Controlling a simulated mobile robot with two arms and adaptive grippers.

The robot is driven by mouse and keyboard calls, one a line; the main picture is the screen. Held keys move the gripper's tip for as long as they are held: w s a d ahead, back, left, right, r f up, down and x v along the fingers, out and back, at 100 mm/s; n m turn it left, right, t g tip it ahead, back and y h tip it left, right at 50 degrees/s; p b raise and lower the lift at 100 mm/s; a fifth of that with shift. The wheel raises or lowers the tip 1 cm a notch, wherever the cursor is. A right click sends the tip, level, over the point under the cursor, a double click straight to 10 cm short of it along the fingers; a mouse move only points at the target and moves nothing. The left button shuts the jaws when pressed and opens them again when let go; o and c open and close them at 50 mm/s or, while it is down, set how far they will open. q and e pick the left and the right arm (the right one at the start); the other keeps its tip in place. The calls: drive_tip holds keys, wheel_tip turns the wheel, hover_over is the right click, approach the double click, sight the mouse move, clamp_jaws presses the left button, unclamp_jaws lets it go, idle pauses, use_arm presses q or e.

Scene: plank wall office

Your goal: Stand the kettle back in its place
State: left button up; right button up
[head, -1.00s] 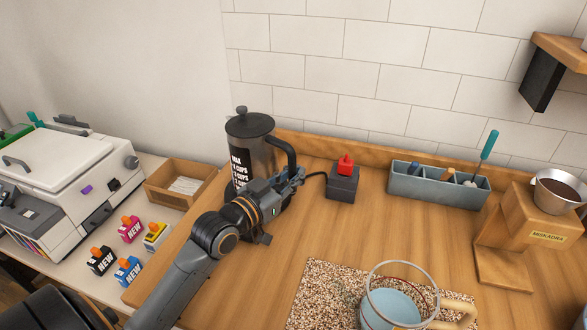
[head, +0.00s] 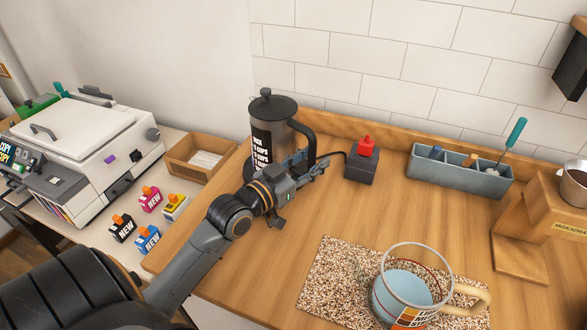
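The kettle (head: 261,145) is a dark cylinder with a lid, a knob, white lettering and a black handle on its right side. It stands upright at the back left of the wooden counter, near the wall; its base is partly hidden behind my arm. My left gripper (head: 300,190) is in front of the kettle, at the lower end of its handle. Its fingers overlap the handle area in this view, and I cannot tell whether they are closed on it. My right gripper is not in view.
A dark box with a red top (head: 362,165) stands just right of the kettle, with a black cord. A grey-blue organiser (head: 455,180), a wooden stand (head: 520,262) and a glass mug (head: 410,290) on a speckled mat (head: 330,275) are further right. A cardboard tray (head: 180,164) is left.

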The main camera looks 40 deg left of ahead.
use_arm(q)
drive_tip(key=s+a+b, duration=0.1)
drive_tip(key=s, duration=1)
drive_tip(key=shift+a+b, duration=0.35)
